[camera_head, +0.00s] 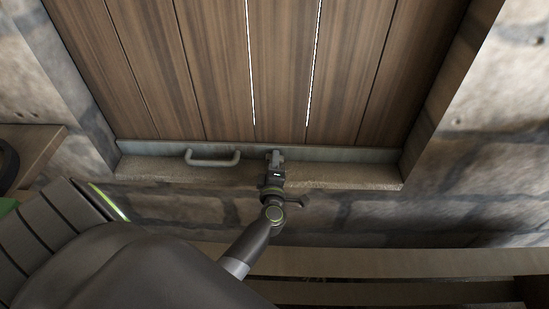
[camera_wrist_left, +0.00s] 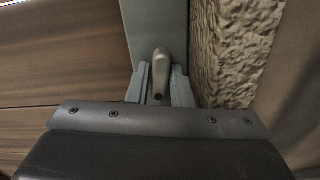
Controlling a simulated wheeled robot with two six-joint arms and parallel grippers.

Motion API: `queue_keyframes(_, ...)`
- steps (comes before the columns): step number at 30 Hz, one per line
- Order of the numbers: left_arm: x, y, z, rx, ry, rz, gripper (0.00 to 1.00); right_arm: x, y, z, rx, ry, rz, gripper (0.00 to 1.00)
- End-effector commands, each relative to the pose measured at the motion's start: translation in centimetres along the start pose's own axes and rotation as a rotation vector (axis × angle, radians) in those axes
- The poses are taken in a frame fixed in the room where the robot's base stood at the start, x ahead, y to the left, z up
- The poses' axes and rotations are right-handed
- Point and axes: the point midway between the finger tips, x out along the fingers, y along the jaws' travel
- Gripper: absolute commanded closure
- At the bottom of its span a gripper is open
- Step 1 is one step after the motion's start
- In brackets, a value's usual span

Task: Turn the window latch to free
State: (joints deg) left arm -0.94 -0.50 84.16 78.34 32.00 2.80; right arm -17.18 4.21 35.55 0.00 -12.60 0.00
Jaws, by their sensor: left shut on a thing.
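The window's wooden shutter (camera_head: 215,65) fills the top of the head view, with a grey metal rail (camera_head: 340,154) along its lower edge. The window latch (camera_wrist_left: 160,70) shows in the left wrist view as a small grey lever on the rail, between my fingers. My left gripper (camera_head: 275,157) is at the rail near its middle and is shut on the latch; it also shows in the left wrist view (camera_wrist_left: 160,88). The latch is mostly hidden by the gripper in the head view. My right gripper is not in view.
A grey bar handle (camera_head: 212,162) sits on the rail left of my gripper. A rough stone sill (camera_head: 345,176) runs below the rail, with stone wall (camera_head: 490,150) around it. A wooden shelf (camera_head: 30,145) is at the left, and wooden slats (camera_head: 400,262) lie below.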

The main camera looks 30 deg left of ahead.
Motion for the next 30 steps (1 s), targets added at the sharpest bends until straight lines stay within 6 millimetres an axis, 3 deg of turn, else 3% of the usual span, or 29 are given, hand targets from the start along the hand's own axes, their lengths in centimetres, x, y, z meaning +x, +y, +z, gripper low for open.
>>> queue_keyframes(1, -0.1, 0.2, -0.1, 0.042, -0.002, -0.007, 1.0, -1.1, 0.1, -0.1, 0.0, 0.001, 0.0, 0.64)
queue_keyframes(12, -0.1, 0.2, -0.1, 0.391, -0.003, -0.008, 1.0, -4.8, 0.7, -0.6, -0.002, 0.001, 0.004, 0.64)
queue_keyframes(30, -0.2, -0.1, 0.0, 0.959, -0.008, -0.009, 1.0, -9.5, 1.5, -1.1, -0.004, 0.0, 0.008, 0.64)
